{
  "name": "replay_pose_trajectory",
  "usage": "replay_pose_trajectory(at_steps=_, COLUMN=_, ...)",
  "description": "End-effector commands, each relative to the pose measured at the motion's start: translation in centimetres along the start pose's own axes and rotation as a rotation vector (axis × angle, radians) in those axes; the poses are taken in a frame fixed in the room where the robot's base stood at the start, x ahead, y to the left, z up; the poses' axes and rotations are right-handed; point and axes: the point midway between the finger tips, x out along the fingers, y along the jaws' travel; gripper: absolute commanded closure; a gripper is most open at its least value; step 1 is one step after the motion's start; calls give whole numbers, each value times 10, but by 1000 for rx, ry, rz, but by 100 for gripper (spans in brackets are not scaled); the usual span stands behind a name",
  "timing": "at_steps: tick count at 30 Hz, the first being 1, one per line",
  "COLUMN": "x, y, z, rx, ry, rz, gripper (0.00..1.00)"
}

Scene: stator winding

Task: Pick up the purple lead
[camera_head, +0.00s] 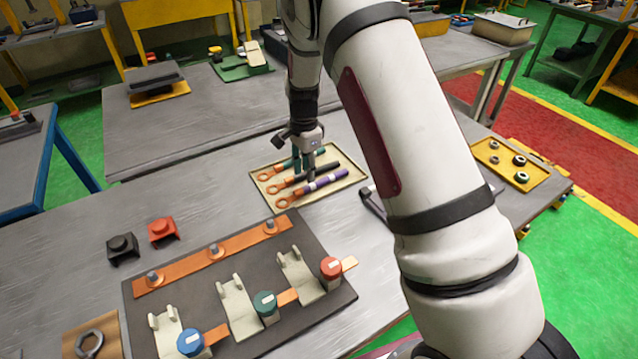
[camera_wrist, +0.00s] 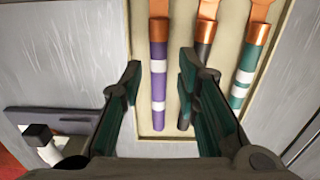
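The purple lead (camera_head: 328,180) lies in a shallow beige tray (camera_head: 345,163), its copper ring end to the left in the head view. In the wrist view the purple lead (camera_wrist: 158,88) has two white bands and a copper sleeve at the top. A black lead (camera_wrist: 204,52) and a green lead (camera_wrist: 243,82) lie to its right. My gripper (camera_head: 312,165) is low over the tray. In the wrist view my gripper (camera_wrist: 160,75) is open and empty, one finger on each side of the purple lead, the right one over the black lead. Contact with the purple lead cannot be told.
A dark board (camera_head: 340,305) with a copper bar and red, green and blue terminals is in front of the tray. A yellow tray (camera_head: 535,177) of small rings stands right. Red (camera_head: 163,231) and black (camera_head: 122,248) blocks sit left. Bare table lies left of the tray.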

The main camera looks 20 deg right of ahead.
Motion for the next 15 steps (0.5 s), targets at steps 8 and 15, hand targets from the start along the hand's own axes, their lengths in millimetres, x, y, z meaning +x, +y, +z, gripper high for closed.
replay_pose_trajectory(at_steps=8, x=22, y=3, z=0, rx=1, ry=-1, rz=2, gripper=71)
replay_pose_trajectory(at_steps=15, x=52, y=2, z=-1, rx=0, ry=0, rz=1, gripper=71)
